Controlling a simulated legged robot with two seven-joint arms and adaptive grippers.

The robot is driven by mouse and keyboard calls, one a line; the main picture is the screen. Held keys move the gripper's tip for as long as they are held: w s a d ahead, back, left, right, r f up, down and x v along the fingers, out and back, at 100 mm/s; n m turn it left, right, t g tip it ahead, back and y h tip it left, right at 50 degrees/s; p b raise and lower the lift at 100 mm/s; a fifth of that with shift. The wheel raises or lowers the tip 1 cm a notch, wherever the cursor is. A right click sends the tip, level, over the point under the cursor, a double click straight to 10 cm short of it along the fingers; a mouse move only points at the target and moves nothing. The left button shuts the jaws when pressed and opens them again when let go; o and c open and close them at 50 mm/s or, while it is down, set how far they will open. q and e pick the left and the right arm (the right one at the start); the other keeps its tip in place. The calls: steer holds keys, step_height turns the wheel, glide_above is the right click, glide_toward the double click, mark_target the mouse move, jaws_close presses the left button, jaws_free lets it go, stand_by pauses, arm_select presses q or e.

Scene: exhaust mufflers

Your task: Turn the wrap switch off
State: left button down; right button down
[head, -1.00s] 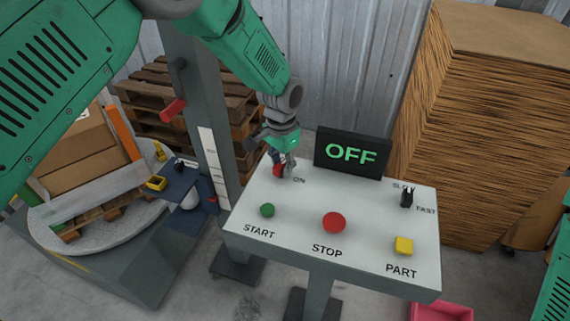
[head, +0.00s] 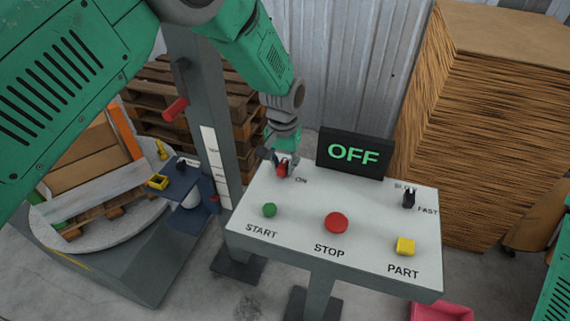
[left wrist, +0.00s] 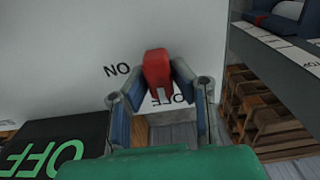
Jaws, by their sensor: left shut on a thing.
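The red wrap switch (head: 282,171) sits at the back left corner of the white control panel (head: 300,222), beside the ON label. In the left wrist view the red knob (left wrist: 158,72) stands between the ON and OFF labels, which appear upside down; the OFF label is partly covered. My left gripper (head: 283,166) is at the switch, its fingers shut around the knob; they show on both sides of it in the left wrist view (left wrist: 160,88). The display (head: 353,153) behind the panel reads OFF in green. My right gripper is out of view.
The panel also carries a green START button (head: 269,210), a red STOP button (head: 336,222), a yellow PART button (head: 405,246) and a black SLOW/FAST switch (head: 409,199). A grey mast (head: 207,120) stands close left. Stacked cardboard (head: 475,130) stands right.

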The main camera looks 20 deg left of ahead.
mark_target(283, 165)
arm_select(q)
steer(key=shift+s+f, duration=0.25)
steer(key=shift+s, duration=0.15)
steer(key=c, duration=1.4)
jaws_free()
steer(key=shift+c, duration=0.2)
steer(key=shift+o, duration=0.2)
steer(key=shift+r, duration=0.15)
steer(key=shift+w+r, duration=0.1)
steer(key=shift+w, duration=0.05)
step_height(283, 165, up, 12)
steer(key=shift+f, duration=0.25)
